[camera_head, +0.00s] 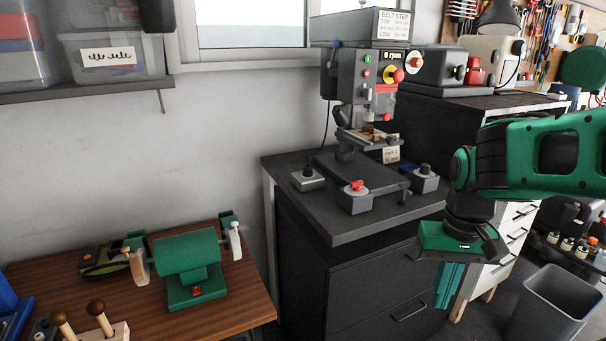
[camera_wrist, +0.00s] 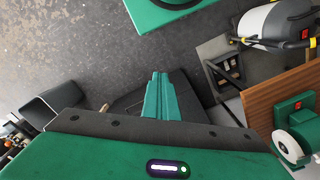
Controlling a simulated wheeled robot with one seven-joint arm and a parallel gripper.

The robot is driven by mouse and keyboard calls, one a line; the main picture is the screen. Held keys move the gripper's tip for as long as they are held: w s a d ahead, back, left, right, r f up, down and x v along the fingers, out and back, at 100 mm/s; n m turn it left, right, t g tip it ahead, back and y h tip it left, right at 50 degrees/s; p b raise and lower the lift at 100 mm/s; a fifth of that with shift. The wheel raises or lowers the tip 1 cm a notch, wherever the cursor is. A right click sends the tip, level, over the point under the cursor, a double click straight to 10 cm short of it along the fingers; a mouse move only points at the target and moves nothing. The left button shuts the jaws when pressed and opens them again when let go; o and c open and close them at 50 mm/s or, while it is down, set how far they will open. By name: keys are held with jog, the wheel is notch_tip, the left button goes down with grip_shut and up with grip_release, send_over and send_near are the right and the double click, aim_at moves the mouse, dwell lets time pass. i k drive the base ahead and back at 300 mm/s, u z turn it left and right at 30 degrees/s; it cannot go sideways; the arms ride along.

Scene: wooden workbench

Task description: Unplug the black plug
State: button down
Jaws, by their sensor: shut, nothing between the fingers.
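I cannot make out a black plug in either view. A dark cord (camera_head: 327,112) hangs down the wall behind the left side of the drill press (camera_head: 366,95); its lower end is hidden behind the black cabinet top. My gripper (camera_head: 445,303) hangs in the air in front of the black cabinet, at the right of the head view. Its green fingers point down, are together and hold nothing. In the wrist view the shut fingers (camera_wrist: 160,80) are in the middle, above the floor and dark cabinet.
A wooden workbench (camera_head: 240,306) at lower left carries a green bench grinder (camera_head: 188,258) and a power tool (camera_head: 103,262). The black cabinet (camera_head: 360,280) stands right of it. A grey bin (camera_head: 558,303) is at lower right. A vacuum cleaner (camera_wrist: 268,22) shows in the wrist view.

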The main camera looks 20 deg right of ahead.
aim_at(308, 172)
jog(key=k, duration=1.35)
jog(key=u, duration=0.45)
jog(key=i, duration=1.9)
jog(key=z, duration=0.7)
